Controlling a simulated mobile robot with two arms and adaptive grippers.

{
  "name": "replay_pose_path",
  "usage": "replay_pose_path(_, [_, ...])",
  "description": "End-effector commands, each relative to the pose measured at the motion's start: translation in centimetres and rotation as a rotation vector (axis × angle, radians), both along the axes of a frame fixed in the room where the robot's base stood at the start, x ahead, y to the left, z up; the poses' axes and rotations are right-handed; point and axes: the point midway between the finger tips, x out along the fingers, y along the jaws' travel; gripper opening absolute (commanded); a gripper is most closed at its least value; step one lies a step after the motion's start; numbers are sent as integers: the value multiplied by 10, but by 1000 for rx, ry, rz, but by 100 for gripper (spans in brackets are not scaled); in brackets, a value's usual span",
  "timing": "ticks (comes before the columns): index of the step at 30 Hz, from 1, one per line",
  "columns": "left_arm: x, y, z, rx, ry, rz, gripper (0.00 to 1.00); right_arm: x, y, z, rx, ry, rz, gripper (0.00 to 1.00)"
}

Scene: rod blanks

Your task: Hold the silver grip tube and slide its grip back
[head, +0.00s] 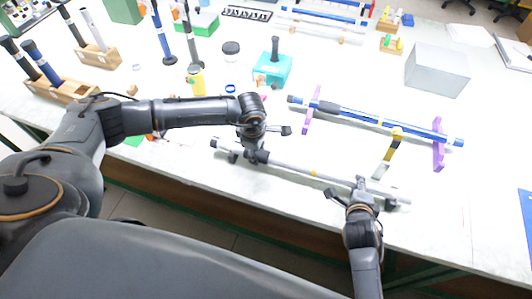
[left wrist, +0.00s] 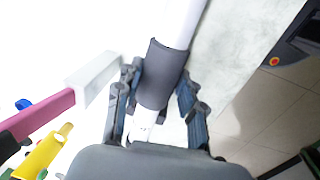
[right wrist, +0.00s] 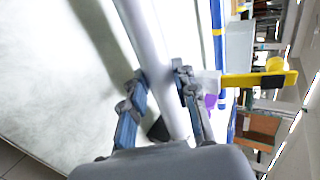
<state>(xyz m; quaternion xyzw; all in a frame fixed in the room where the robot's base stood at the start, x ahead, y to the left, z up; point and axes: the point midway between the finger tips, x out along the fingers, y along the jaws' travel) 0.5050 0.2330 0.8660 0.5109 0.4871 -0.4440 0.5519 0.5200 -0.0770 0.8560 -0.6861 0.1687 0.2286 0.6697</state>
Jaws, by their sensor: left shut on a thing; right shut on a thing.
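The fingers partly hide the tube at both holds.
A blue tube (head: 375,119) rests on purple stands (head: 438,145) behind the silver one. A yellow-topped holder (head: 396,133) stands between them. A teal box (head: 272,70), a grey box (head: 437,70) and wooden racks (head: 62,89) stand farther back. The table edge is close in front.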

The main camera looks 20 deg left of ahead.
Motion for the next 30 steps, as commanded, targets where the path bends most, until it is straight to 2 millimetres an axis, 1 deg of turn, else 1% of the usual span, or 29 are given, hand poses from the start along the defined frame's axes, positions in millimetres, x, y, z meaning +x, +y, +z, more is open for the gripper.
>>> replay_pose_path(1, [0,4,-1,7,1,3,0,0,-4,-2,-4,4,-6,0])
replay_pose_path(5, [0,4,-1,9,1,3,0,0,-4,-2,-5,5,-7,0])
replay_pose_path(6, [0,4,-1,9,1,3,45,0,-5,-2,-5,5,-8,0])
replay_pose_path(9, [0,4,-1,8,1,3,63,0,-5,-2,-5,5,-8,0])
replay_pose_path(17, [0,2,0,5,0,2,63,0,-3,-2,-4,5,-5,0])
replay_pose_path(20, [0,2,3,4,-1,2,63,0,-3,-2,-4,5,-5,0])
replay_pose_path(23, [-1,2,15,2,-2,1,63,0,-3,-2,-3,5,-4,0])
replay_pose_path(26, [-3,2,34,3,-4,-1,63,0,-2,-2,-3,5,-3,0])
replay_pose_path(30, [-7,1,65,5,-5,0,63,-1,-2,-2,-3,4,-3,0])
